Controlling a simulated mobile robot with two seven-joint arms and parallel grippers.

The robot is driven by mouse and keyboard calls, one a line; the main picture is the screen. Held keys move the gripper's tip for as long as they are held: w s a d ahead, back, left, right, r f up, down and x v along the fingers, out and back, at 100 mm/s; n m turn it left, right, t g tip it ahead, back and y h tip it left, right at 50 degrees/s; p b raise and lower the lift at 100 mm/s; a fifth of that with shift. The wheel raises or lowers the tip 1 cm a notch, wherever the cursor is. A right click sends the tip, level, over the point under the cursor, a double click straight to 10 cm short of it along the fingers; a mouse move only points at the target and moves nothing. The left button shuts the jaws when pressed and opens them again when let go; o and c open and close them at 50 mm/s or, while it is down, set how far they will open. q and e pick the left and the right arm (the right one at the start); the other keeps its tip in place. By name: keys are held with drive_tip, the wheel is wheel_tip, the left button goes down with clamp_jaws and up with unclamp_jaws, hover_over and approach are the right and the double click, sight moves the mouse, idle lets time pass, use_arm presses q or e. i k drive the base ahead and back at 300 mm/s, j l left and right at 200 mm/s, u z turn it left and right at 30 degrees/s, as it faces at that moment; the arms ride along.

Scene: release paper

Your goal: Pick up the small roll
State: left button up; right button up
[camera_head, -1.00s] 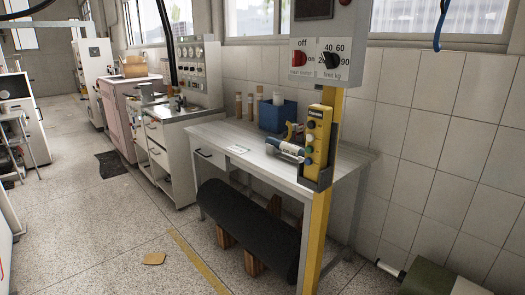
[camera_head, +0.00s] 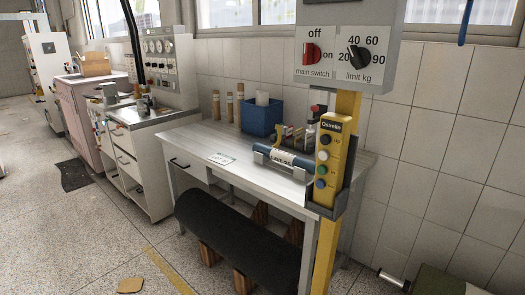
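A small blue-and-white roll-shaped object (camera_head: 284,159) lies on its side on the light grey workbench (camera_head: 215,140), just left of the yellow post. A large dark roll (camera_head: 235,235) rests on wooden blocks under the bench. Several thin brown upright rolls (camera_head: 229,106) stand at the back of the bench, and a white roll (camera_head: 262,98) stands in a blue bin (camera_head: 262,118). I cannot tell for certain which one the task calls the small roll. Neither of my grippers shows in the view.
A yellow post (camera_head: 326,245) with a button controller (camera_head: 332,160) and a switch box (camera_head: 347,47) stands in front of the bench's right end. A grey cabinet (camera_head: 155,165) adjoins on the left. A brown scrap (camera_head: 130,285) lies on the otherwise open floor in front.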

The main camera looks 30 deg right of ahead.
sight(288, 159)
drive_tip(key=i+u, duration=0.2)
drive_tip(key=i, duration=1.25)
drive_tip(key=i+z, duration=0.15)
drive_tip(key=i, duration=0.6)
drive_tip(key=i+z, duration=0.15)
drive_tip(key=i, duration=0.6)
drive_tip(key=i+z, duration=0.25)
drive_tip(key=z, duration=0.25)
drive_tip(key=i+j+z, duration=0.1)
drive_tip(key=i+z, duration=0.2)
drive_tip(key=z, duration=0.2)
drive_tip(key=i+j+z, duration=0.2)
drive_tip(key=z, duration=2)
